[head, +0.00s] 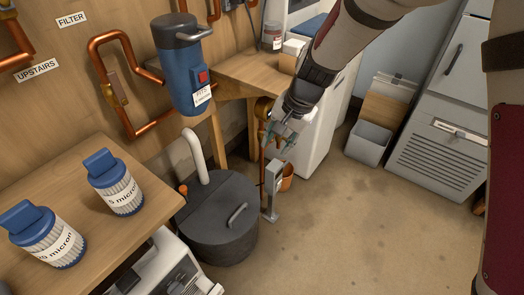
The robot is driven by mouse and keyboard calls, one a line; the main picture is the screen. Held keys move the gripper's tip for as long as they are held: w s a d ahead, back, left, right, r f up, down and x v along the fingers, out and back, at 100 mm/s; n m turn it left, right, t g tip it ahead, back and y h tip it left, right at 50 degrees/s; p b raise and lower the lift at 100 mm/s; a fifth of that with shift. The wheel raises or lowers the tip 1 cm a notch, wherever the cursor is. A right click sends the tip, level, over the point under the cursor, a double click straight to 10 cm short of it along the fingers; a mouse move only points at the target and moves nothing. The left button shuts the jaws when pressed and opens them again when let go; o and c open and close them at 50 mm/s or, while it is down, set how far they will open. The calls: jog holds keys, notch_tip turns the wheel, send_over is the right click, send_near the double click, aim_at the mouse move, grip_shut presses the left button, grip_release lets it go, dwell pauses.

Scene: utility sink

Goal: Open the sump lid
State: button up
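The sump (225,245) is a dark grey round tub on the floor, left of centre in the head view. Its flat dark lid (205,213) lies on top and looks closed, with a grey bar handle (237,214) near its right side. A white pipe (195,155) rises from the lid's back left. My gripper (277,142) is up and to the right of the lid, apart from the handle. Its fingers look spread, with nothing seen between them.
A wooden bench (150,205) with two filter cartridges is at left. A blue filter housing (180,70) hangs behind. Floor at right is mostly clear.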

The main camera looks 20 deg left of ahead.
jog(key=s+a+b+x, duration=0.1)
jog(key=a+b+x, duration=0.15)
jog(key=x, duration=1.05)
jog(key=m+h+b, duration=0.1)
jog(key=b, duration=0.3)
send_near(238, 212)
jog(key=b+x, duration=0.4)
jog(key=x, duration=0.4)
jog(key=shift+w+a+f, duration=0.1)
jog(key=shift+f, duration=0.1)
jog(key=shift+c, duration=0.3)
grip_shut()
